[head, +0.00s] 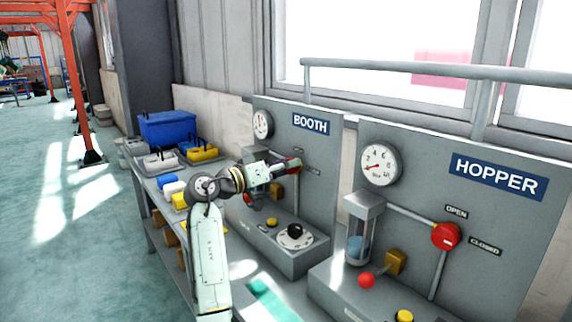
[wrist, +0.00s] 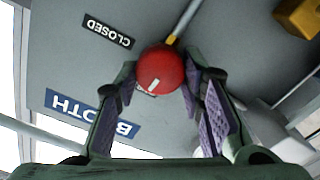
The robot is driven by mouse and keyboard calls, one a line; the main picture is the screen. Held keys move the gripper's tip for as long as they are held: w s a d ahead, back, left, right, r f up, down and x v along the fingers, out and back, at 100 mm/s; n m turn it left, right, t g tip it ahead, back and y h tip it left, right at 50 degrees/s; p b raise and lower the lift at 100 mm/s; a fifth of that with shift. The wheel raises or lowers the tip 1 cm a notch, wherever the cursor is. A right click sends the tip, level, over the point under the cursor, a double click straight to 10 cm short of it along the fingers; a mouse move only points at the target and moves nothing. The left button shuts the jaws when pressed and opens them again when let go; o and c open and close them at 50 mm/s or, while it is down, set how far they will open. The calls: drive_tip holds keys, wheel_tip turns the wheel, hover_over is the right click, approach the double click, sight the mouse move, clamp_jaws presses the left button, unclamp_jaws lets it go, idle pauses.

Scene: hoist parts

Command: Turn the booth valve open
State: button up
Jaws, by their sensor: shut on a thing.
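The booth valve is a round red knob (wrist: 161,72) with a short white mark on its face, at the upper middle of the wrist view. My gripper (wrist: 158,82) has its purple-padded fingers shut on the knob, one on each side. The white mark points to the lower left in that view. A CLOSED label (wrist: 109,32) sits up and left of the knob; another label just below the knob is mostly hidden.
The BOOTH panel's base has a black knob (head: 295,231) on a white dial. The similar HOPPER panel (head: 500,235), with its own red valve (head: 445,236), stands to the right. Open floor (head: 60,220) lies further left.

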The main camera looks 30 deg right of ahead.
drive_tip(key=shift+n, duration=0.6)
drive_tip(key=o, duration=1.1)
drive_tip(key=shift+o, duration=0.2)
drive_tip(key=s+a, duration=0.1)
drive_tip(key=a, duration=1.1)
drive_tip(key=shift+s, duration=0.35)
